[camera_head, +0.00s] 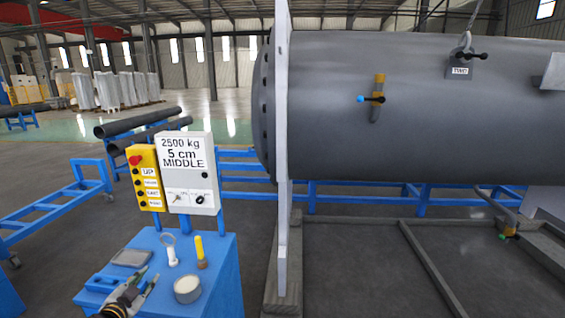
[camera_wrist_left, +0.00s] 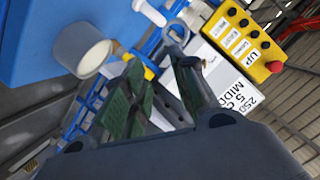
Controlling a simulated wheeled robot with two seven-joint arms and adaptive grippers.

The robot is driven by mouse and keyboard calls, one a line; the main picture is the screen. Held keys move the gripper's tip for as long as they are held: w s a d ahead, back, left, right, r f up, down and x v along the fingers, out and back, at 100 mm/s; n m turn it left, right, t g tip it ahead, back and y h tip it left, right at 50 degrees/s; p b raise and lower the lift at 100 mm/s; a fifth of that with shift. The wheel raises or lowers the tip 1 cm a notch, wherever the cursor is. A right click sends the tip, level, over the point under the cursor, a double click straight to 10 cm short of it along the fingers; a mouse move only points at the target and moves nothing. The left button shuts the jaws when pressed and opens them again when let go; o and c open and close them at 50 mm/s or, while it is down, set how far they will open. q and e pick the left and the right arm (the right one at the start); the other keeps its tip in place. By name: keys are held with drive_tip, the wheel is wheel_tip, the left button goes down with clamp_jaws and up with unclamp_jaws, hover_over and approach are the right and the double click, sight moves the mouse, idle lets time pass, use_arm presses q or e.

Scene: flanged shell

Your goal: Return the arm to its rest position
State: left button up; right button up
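My left gripper (camera_head: 141,285) is at the lower left of the head view, over the near left part of the blue cart top (camera_head: 215,268). Its two fingers stand apart with nothing between them. The left wrist view also shows the fingers (camera_wrist_left: 160,95) spread and empty, with green pads. My right gripper is in neither view.
A white round container (camera_head: 187,289), a ring-topped piece (camera_head: 171,250) and a yellow-topped piece (camera_head: 200,252) stand on the cart near the gripper. Behind them are a white control box (camera_head: 190,180) and yellow button panel (camera_head: 146,178). A large grey shell (camera_head: 430,110) fills the right.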

use_arm(q)
drive_tip(key=s+d+f+n+g, duration=0.3)
drive_tip(key=s+d+f+g, duration=0.2)
drive_tip(key=s+d+f, duration=0.6)
drive_tip(key=s+d+n+g+h, duration=0.1)
drive_tip(key=s+d+g, duration=0.25)
drive_tip(key=s, duration=0.45)
drive_tip(key=s+d+n+g, duration=0.1)
drive_tip(key=s+d+g, duration=0.2)
drive_tip(key=s+d, duration=0.35)
drive_tip(key=s+a+f+g, duration=0.1)
drive_tip(key=s+f, duration=0.1)
drive_tip(key=f, duration=1.4)
drive_tip(key=s+f, duration=0.2)
drive_tip(key=f, duration=1.5)
drive_tip(key=s+a+f, duration=0.2)
drive_tip(key=s+f, duration=0.7)
drive_tip(key=s, duration=0.2)
drive_tip(key=s+a+f+g, duration=0.1)
drive_tip(key=s+a+f, duration=0.1)
drive_tip(key=s+f, duration=0.8)
drive_tip(key=shift+s+a+f+m, duration=0.15)
drive_tip(key=shift+s+f+m, duration=0.15)
drive_tip(key=shift+s, duration=0.4)
